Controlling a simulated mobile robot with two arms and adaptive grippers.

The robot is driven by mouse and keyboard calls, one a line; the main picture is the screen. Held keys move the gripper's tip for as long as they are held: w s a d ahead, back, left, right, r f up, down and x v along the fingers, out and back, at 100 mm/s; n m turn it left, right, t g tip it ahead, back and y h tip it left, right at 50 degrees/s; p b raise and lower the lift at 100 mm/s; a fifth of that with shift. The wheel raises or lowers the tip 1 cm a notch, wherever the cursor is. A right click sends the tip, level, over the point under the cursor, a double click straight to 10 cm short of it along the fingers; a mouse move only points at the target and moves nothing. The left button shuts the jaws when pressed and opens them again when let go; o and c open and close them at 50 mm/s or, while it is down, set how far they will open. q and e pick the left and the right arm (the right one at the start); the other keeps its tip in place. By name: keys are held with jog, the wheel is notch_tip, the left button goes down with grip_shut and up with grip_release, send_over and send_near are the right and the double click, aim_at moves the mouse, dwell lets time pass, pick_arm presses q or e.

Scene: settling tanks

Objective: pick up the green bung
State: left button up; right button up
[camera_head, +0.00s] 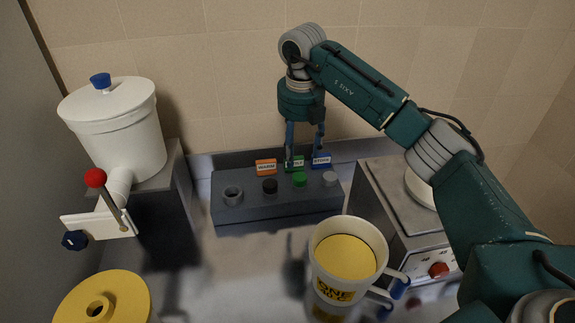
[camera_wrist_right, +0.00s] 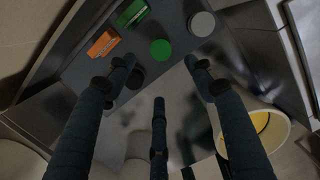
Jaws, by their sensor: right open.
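The green bung (camera_head: 299,179) sits upright in the dark grey block (camera_head: 240,211), between a black bung (camera_head: 270,186) and a grey bung (camera_head: 330,178). In the right wrist view the green bung (camera_wrist_right: 160,48) shows as a round green top, ahead of and between the spread fingers. My right gripper (camera_head: 304,157) is open and empty, pointing down at the back of the block near the labels. It looks above the green bung and apart from it; its exact height is hard to tell. My left gripper is not in view.
Orange (camera_head: 266,167), green (camera_head: 294,162) and blue (camera_head: 321,161) labels stand along the block's back edge. A mug (camera_head: 372,231) with yellow contents stands in front. A white lidded tank (camera_head: 115,130) is at left, a yellow ring lid (camera_head: 130,292) front left, a hotplate-like unit (camera_head: 390,185) right.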

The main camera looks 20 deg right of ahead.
jog(key=p, duration=0.1)
send_over(300, 177)
jog(key=f, duration=0.3)
jog(key=a+f, duration=0.1)
jog(key=shift+s+f, duration=0.35)
jog(key=shift+f, duration=0.05)
jog(key=shift+w+d+f+p, duration=0.15)
jog(key=shift+f+p, duration=0.2)
jog(key=shift+f, duration=0.3)
jog(key=f, duration=0.1)
jog(key=f+p, duration=0.1)
jog(key=f, duration=0.1)
jog(key=shift+w+d+f, duration=0.1)
jog(key=shift+d+f, duration=0.1)
jog(key=shift+d, duration=0.1)
jog(key=shift+w+f, duration=0.1)
jog(key=shift+f, duration=0.35)
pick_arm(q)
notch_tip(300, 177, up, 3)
pick_arm(e)
jog(key=shift+c, duration=0.5)
jog(key=c, duration=0.9)
